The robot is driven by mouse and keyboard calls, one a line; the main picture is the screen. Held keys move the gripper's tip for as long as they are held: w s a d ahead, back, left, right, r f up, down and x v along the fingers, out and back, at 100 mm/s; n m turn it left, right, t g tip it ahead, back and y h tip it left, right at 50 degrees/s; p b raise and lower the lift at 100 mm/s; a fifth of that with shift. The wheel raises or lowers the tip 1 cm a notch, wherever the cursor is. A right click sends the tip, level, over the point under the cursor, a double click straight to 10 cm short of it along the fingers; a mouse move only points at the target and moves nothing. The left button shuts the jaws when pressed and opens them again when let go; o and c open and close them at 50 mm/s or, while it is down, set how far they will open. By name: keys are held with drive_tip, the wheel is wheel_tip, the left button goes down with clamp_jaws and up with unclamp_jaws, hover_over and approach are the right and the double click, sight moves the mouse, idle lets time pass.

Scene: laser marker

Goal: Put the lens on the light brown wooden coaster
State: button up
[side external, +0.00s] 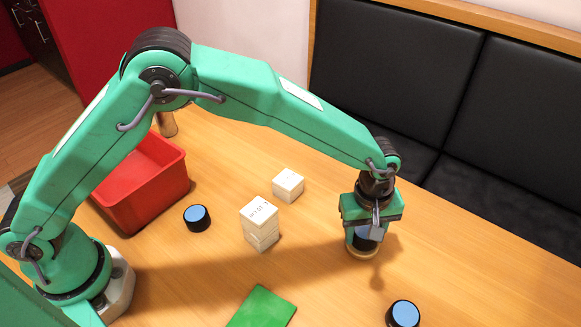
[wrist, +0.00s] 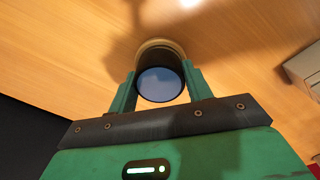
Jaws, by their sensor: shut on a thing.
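My gripper (side external: 366,238) is shut on a lens, a short dark cylinder with a bluish glass face. In the wrist view the lens (wrist: 160,85) sits between the two green fingers. The light brown wooden coaster (side external: 361,253) is directly below my gripper on the table. In the wrist view the coaster (wrist: 160,43) shows as a pale curved rim just beyond the lens, mostly hidden by it. I cannot tell whether the lens touches the coaster. In the side view the held lens is largely hidden by my gripper.
Two similar black discs with blue tops stand apart, one left (side external: 197,217) and one at the front right (side external: 403,313). White blocks (side external: 261,222) (side external: 288,185), a red bin (side external: 145,195) and a green plate (side external: 262,308) are to the left. Black bench seating (side external: 480,200) lies behind.

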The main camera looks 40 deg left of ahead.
sight(364, 233)
drive_tip(key=shift+f, duration=0.25)
drive_tip(key=o, duration=1.1)
drive_tip(key=shift+f, duration=0.1)
drive_tip(key=r, duration=0.8)
drive_tip(key=s+r, duration=0.1)
drive_tip(key=r, duration=0.3)
drive_tip(key=shift+r, duration=0.15)
drive_tip(key=shift+w, duration=0.1)
